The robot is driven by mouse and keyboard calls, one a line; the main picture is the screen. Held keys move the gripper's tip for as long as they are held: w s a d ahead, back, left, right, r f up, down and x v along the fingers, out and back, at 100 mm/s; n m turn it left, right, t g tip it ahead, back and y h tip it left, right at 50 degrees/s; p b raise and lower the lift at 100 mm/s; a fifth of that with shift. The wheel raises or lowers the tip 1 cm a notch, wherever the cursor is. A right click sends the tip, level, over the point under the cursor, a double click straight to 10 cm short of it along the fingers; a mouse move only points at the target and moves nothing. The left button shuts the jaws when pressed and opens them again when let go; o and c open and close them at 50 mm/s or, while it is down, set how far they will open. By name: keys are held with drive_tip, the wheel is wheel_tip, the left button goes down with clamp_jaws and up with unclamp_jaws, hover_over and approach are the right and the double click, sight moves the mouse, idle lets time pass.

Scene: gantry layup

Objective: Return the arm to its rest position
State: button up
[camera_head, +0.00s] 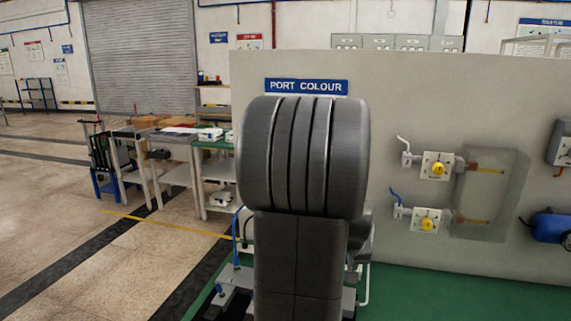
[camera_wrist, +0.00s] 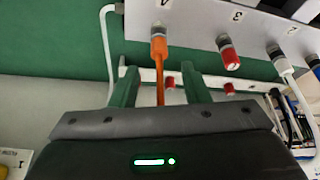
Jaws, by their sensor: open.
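My gripper (camera_wrist: 160,74) shows in the wrist view as a dark body with two green fingers standing apart. An orange plug (camera_wrist: 159,47) with an orange cable lies between the fingers in the picture. I cannot tell its depth from them. The plug sits at a port of a light numbered panel (camera_wrist: 196,18). In the head view my arm (camera_head: 304,156) stands upright and folded in the middle, and my gripper is hidden.
The panel also carries a red cap (camera_wrist: 230,60) and a white plug (camera_wrist: 280,60). A grey wall with a PORT COLOUR sign (camera_head: 306,87) and yellow-knobbed valves (camera_head: 438,169) stands behind my arm. Workbenches (camera_head: 175,165) stand to the left; floor at far left is open.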

drive_tip(key=x, duration=0.2)
drive_tip(key=shift+w+f, duration=0.1)
drive_tip(key=shift+f, duration=0.3)
wheel_tip(320, 180, up, 3)
drive_tip(key=shift+r+p, duration=0.1)
drive_tip(key=shift+p, duration=1.15)
drive_tip(key=shift+r+p, duration=0.3)
drive_tip(key=shift+p, duration=0.05)
wheel_tip(320, 180, up, 5)
drive_tip(key=p, duration=0.4)
drive_tip(key=shift+r+p, duration=0.15)
drive_tip(key=shift+p, duration=0.2)
